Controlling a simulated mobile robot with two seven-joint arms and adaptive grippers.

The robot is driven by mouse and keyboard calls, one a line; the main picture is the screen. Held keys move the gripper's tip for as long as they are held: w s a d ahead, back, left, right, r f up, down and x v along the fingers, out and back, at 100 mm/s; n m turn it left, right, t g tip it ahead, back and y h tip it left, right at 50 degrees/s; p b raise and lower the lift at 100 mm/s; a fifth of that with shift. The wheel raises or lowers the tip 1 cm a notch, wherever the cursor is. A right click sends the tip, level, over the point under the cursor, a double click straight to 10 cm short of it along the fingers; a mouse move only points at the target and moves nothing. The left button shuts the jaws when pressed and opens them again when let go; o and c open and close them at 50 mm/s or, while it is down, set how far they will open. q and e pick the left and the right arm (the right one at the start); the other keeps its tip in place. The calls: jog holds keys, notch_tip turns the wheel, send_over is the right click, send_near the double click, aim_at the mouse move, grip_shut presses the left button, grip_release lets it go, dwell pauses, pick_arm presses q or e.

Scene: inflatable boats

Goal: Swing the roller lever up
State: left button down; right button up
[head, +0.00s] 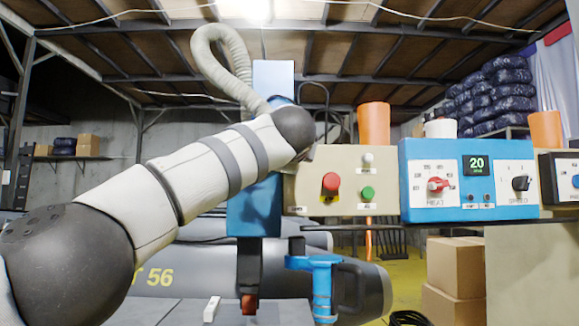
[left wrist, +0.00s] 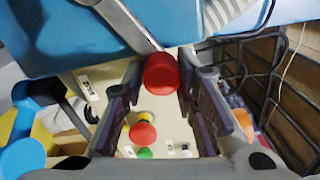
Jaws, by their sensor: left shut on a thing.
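The roller lever shows in the left wrist view as a metal bar (left wrist: 122,22) ending in a red knob (left wrist: 161,74). My left gripper (left wrist: 163,66) has its fingers on both sides of this knob and is shut on it. In the head view, my left arm's dark wrist joint hides the lever and nearly all of the gripper, in front of the blue machine column (head: 262,205). My right gripper is in neither view.
A cream panel with a red button (head: 330,182) and a green button (head: 368,193) is just right of my wrist. A blue control box (head: 470,205) adjoins it. A blue bracket (head: 318,285) and grey inflatable boat (head: 190,262) are below. Cardboard boxes (head: 455,265) stand lower right.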

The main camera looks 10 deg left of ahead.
pick_arm(q)
jog(key=shift+s+a+r+n, duration=0.1)
jog(key=shift+a+r+n, duration=0.2)
jog(key=shift+r+n, duration=0.2)
jog(key=shift+s+a+r+n, duration=0.1)
jog(key=shift+a+r+n, duration=0.2)
jog(key=shift+r+n, duration=0.15)
jog(key=shift+a+r, duration=0.1)
jog(key=shift+r, duration=0.05)
jog(key=c, duration=1.3)
grip_release()
jog(key=shift+c, duration=0.2)
jog(key=shift+a, duration=0.1)
jog(key=shift+s, duration=0.1)
jog(key=shift+f, duration=0.3)
jog(key=shift+d, duration=0.2)
